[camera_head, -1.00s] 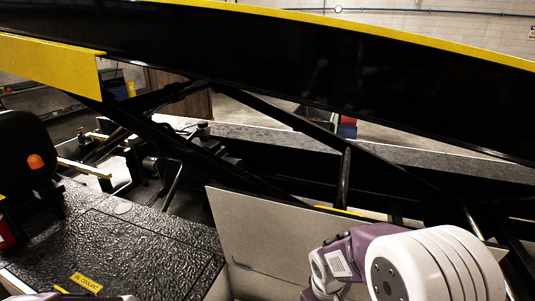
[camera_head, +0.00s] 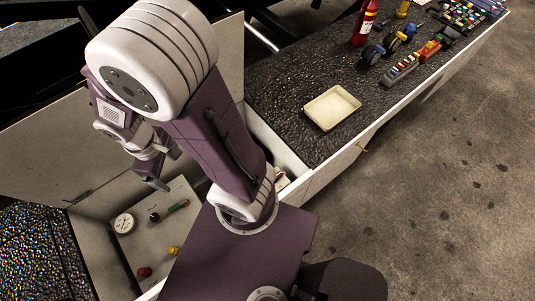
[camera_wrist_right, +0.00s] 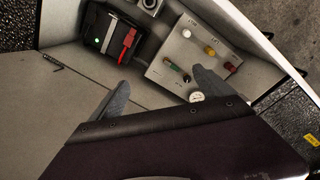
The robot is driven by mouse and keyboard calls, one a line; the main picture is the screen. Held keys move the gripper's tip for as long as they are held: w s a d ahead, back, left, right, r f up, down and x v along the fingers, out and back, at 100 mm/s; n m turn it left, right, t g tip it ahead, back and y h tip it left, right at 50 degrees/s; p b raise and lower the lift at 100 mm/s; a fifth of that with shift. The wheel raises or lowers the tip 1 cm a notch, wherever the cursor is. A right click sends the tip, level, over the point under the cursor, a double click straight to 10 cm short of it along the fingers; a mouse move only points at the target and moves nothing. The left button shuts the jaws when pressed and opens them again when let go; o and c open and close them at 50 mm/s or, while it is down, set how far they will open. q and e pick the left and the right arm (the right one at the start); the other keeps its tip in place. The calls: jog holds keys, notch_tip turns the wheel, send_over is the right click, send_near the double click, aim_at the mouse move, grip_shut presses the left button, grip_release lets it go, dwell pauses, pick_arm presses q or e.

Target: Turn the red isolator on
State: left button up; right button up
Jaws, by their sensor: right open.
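In the right wrist view a red handle or lever (camera_wrist_right: 128,42) sits on a black box (camera_wrist_right: 101,38) inside an open light-grey compartment. A small green light shows on the box. Beside it, a grey panel (camera_wrist_right: 172,72) carries yellow and red knobs, a green-ended part and a round gauge. My right gripper (camera_wrist_right: 164,85) is open and empty, its two fingers spread in front of the compartment, apart from the red handle in the picture. In the head view my right gripper (camera_head: 155,182) hangs over the compartment. The red handle is hidden there behind my arm. My left gripper is not in view.
The compartment's raised lid (camera_head: 45,150) stands at the left in the head view. Open concrete floor (camera_head: 450,190) lies at right.

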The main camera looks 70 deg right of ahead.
jog(key=s+d+f+m+g+b, duration=0.4)
jog(key=d+f+b, duration=0.5)
jog(key=d+f, duration=0.75)
jog(key=s+d+f+m+y+b, duration=0.25)
jog(key=s+d+f, duration=0.2)
jog(key=s, duration=0.35)
jog(key=s+d+f+m+y+b, duration=0.1)
jog(key=s+d+f+m+b, duration=0.25)
jog(key=s+f, duration=0.35)
jog(key=shift+n+h, duration=0.25)
jog(key=shift+n, duration=0.25)
jog(key=b+x, duration=0.1)
jog(key=x, duration=0.1)
jog(key=s+x, duration=0.1)
jog(key=x, duration=0.2)
jog(key=b+x, duration=0.1)
jog(key=x, duration=0.2)
jog(key=shift+s+a+r+b, duration=0.15)
jog(key=shift+s+a+b, duration=0.15)
jog(key=shift+a, duration=0.1)
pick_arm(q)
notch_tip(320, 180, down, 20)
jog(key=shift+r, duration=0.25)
pick_arm(e)
jog(key=c, duration=1.4)
